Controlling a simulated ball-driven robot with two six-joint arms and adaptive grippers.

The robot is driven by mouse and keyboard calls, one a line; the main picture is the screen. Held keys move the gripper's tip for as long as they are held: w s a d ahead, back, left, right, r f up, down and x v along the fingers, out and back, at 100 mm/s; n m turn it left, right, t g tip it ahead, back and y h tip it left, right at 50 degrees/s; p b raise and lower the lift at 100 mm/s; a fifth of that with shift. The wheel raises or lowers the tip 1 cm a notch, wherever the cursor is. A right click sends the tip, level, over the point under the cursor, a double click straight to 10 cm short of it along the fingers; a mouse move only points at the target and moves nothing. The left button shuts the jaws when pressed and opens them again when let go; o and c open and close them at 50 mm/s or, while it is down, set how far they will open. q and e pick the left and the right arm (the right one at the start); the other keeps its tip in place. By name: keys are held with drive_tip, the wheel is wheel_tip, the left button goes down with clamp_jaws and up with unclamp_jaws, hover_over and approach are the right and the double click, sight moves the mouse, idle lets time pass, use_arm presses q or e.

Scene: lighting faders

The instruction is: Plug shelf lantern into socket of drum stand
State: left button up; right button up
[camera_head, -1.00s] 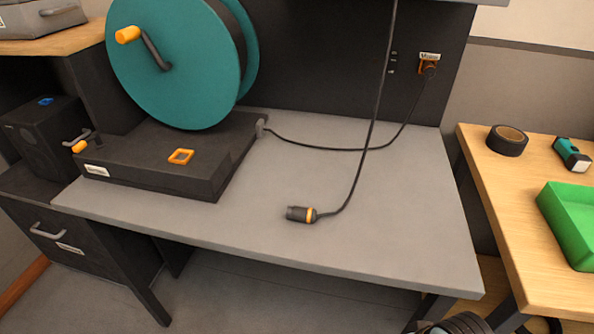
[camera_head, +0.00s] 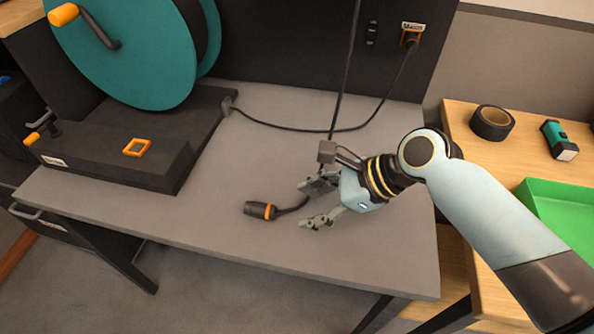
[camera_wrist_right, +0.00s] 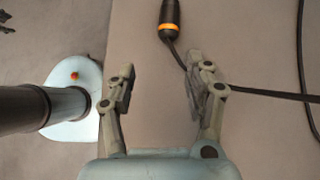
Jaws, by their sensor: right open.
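A black plug with an orange ring (camera_head: 258,210) lies on the grey bench; in the wrist view it is at the top (camera_wrist_right: 170,17). Its dark cable passes by my right gripper and rises toward the top of the head view. The lantern itself is not in view. The drum stand (camera_head: 110,165) is a black base under a teal drum, with an orange square frame (camera_head: 137,147) on top. My right gripper (camera_head: 308,203) is open and low over the bench, just right of the plug. Its fingers (camera_wrist_right: 160,72) point at the plug without holding it. My left gripper is not in view.
A second cable (camera_head: 320,130) runs from the stand to an orange-framed wall outlet (camera_head: 411,38). On the wooden table at right are a tape roll (camera_head: 492,123), a torch (camera_head: 559,140) and a green tray (camera_head: 550,190). The front of the bench is clear.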

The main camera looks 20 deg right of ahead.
sight(274, 208)
drive_tip(key=shift+w+a+r+m, duration=0.1)
drive_tip(key=shift+w+a+m, duration=0.15)
drive_tip(key=shift+w+m, duration=0.55)
drive_tip(key=shift+w+a, duration=0.15)
drive_tip(key=shift+w, duration=0.25)
drive_tip(key=b+x, duration=0.2)
drive_tip(key=b, duration=0.1)
drive_tip(key=b+x, duration=0.2)
drive_tip(key=shift+s+f, duration=0.2)
drive_tip(key=shift+f, duration=0.05)
drive_tip(key=shift+w+a+f+b, duration=0.3)
drive_tip(key=shift+a+f+b, duration=0.05)
drive_tip(key=shift+b, duration=0.55)
drive_tip(key=shift+w+a+f+p, duration=0.4)
drive_tip(key=shift+a, duration=0.25)
drive_tip(key=shift+w+a+f, duration=0.25)
drive_tip(key=shift+a+f, duration=0.1)
drive_tip(key=shift+f, duration=0.05)
drive_tip(key=shift+w+a+f, duration=0.1)
drive_tip(key=shift+a+f, duration=0.05)
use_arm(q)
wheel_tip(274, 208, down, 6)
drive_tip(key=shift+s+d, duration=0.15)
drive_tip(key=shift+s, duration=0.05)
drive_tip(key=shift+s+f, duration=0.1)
